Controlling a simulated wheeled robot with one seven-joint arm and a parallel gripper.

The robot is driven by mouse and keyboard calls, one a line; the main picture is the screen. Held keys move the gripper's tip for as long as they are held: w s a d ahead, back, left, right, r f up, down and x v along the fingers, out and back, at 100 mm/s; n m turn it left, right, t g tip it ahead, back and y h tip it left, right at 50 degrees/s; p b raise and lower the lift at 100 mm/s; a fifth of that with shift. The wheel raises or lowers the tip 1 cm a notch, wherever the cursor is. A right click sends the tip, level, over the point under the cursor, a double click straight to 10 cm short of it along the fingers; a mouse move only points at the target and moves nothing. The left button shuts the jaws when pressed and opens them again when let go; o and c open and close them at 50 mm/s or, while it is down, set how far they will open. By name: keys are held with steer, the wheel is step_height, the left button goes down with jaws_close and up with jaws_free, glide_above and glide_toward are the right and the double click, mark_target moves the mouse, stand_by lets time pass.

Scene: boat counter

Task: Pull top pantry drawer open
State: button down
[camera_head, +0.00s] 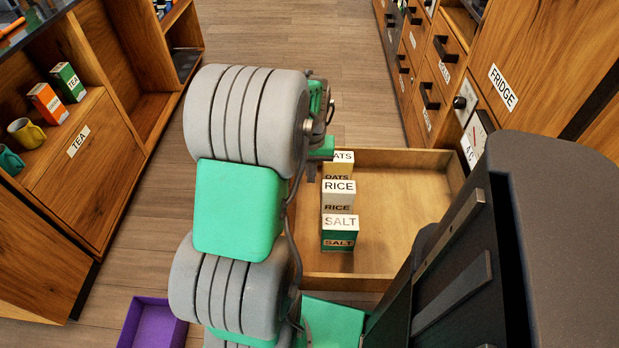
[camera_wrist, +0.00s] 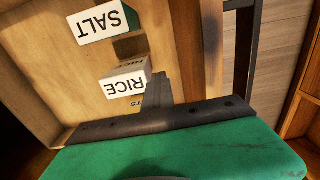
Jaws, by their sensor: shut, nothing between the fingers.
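The pantry drawer (camera_head: 402,215) stands pulled out into the aisle, with its light wooden floor exposed. It holds an oats box (camera_head: 338,157), a rice box (camera_head: 338,194) and a salt box (camera_head: 339,232) in a row near its left wall. In the wrist view the drawer (camera_wrist: 60,65) also shows, with a dark bar handle (camera_wrist: 243,60) on its outer face. My gripper (camera_head: 312,172) is at the drawer's left edge, beside the oats and rice boxes. In the wrist view its fingers (camera_wrist: 160,88) are shut and empty, apart from the handle. The fingers partly cover the oats box.
A shelf with tea boxes (camera_head: 67,82) and mugs (camera_head: 26,133) stands on the left. A purple bin (camera_head: 153,325) is on the floor at lower left. Drawers and the fridge door (camera_head: 540,65) line the right. The aisle floor (camera_head: 265,35) beyond is clear.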

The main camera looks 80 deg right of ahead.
steer(key=c, duration=2.2)
jaws_free()
steer(key=c, duration=1.5)
jaws_free()
steer(key=shift+w, duration=0.15)
step_height(320, 180, up, 8)
steer(key=shift+f+p, duration=0.1)
steer(key=shift+p, duration=0.7)
steer(key=shift+w, duration=0.1)
steer(key=w+a+r+n+p, duration=0.25)
steer(key=w+a+r, duration=0.2)
steer(key=w, duration=0.25)
steer(key=w+a+r+n+h+p, duration=0.1)
steer(key=w+a+r+n+p, duration=0.15)
steer(key=w+a+r, duration=0.35)
steer(key=w+a+r+n+p, duration=0.1)
steer(key=w+a+r+p, duration=0.25)
steer(key=w, duration=0.35)
steer(key=w+a+r+n+t+p, duration=0.1)
steer(key=a+r+n+p, duration=0.2)
steer(key=a, duration=0.6)
steer(key=w+a+r+n+t+p, duration=0.1)
steer(key=w+a+r+n+p, duration=0.1)
steer(key=a, duration=0.8)
steer(key=w+a+r+n+t+y+p, duration=0.1)
steer(key=a+r+n+p, duration=0.3)
steer(key=a, duration=0.6)
steer(key=shift+w+r+n, duration=0.2)
steer(key=shift+w+n, duration=0.1)
steer(key=shift+w, duration=0.3)
